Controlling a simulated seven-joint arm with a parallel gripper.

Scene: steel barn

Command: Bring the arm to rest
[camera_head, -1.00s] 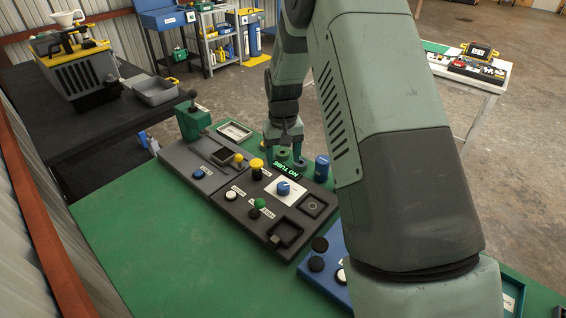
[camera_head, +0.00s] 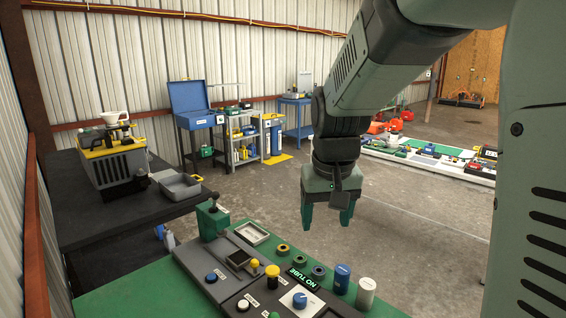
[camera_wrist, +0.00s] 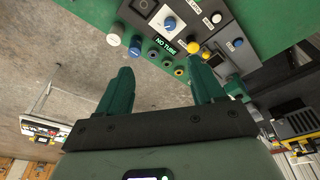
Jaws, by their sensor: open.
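My gripper (camera_head: 327,214) hangs above and behind the far edge of the green bench in the head view, its green fingers pointing down. In the wrist view the two green fingers (camera_wrist: 160,92) are apart with nothing between them. Beyond them is the control panel (camera_wrist: 195,15), upside down in that view, with its lit "NO TUBE" display. The same panel (camera_head: 236,272) stands at the bottom of the head view, apart from the gripper.
A black table (camera_head: 95,222) with a grey-yellow machine (camera_head: 115,163) is at left. Open concrete floor lies behind the gripper.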

